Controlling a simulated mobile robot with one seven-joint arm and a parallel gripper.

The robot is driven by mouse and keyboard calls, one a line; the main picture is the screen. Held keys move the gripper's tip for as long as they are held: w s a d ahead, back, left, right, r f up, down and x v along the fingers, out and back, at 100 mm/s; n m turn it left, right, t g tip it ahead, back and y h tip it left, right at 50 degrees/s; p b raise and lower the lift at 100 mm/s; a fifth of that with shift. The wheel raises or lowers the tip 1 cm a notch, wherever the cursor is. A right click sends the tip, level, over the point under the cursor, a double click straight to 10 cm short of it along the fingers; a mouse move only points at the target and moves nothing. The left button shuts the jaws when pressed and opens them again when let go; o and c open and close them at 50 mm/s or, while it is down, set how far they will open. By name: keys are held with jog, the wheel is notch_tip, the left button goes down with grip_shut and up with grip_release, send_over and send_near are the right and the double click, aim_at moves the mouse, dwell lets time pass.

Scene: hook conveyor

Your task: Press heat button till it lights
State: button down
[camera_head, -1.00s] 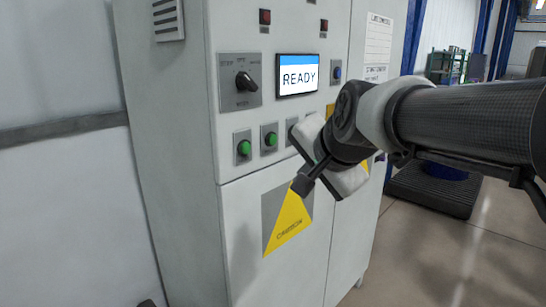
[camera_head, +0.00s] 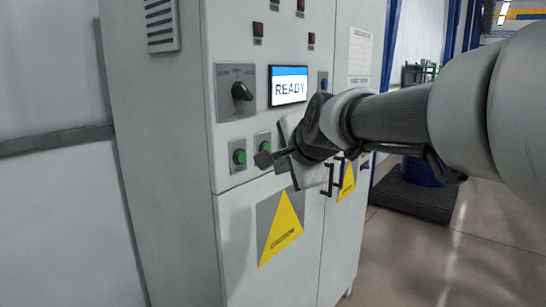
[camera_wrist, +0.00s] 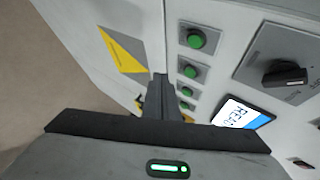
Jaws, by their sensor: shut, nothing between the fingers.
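The grey control cabinet carries a row of green push buttons. In the head view the left button (camera_head: 239,157) and the one to its right (camera_head: 263,140) show; my arm hides others. The wrist view shows several in a line, including one at the end (camera_wrist: 195,40) and one beside it (camera_wrist: 190,71). No label reads clearly, so I cannot tell which is the heat button. None clearly looks lit. My gripper (camera_head: 264,159) is shut and empty, its tip just below the second button in the head view. The fingers also show in the wrist view (camera_wrist: 165,92). Contact cannot be told.
A screen (camera_head: 289,86) reads READY above the buttons. A rotary switch (camera_head: 241,91) is left of it. Yellow caution triangles (camera_head: 282,230) and black door handles (camera_head: 331,178) sit below. Open floor (camera_head: 420,265) lies to the right.

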aim_at(241, 157)
jog(key=w+a+p, duration=0.2)
jog(key=w+a, duration=0.3)
jog(key=a, duration=0.1)
jog(key=shift+a+p, duration=0.3)
jog(key=shift+p, duration=0.1)
jog(key=shift+w+a+f+b, duration=0.1)
jog(key=shift+w+a+b, duration=0.05)
jog(key=shift+b, duration=0.15)
dwell(1.6)
jog(key=shift+w+a, duration=0.2)
jog(key=shift+w+a+b, duration=0.25)
jog(key=shift+a+b, duration=0.1)
jog(key=shift+b, duration=0.25)
dwell(0.5)
jog(key=shift+s+d, duration=0.15)
dwell(0.3)
jog(key=shift+s+d, duration=0.4)
jog(key=shift+d, duration=0.1)
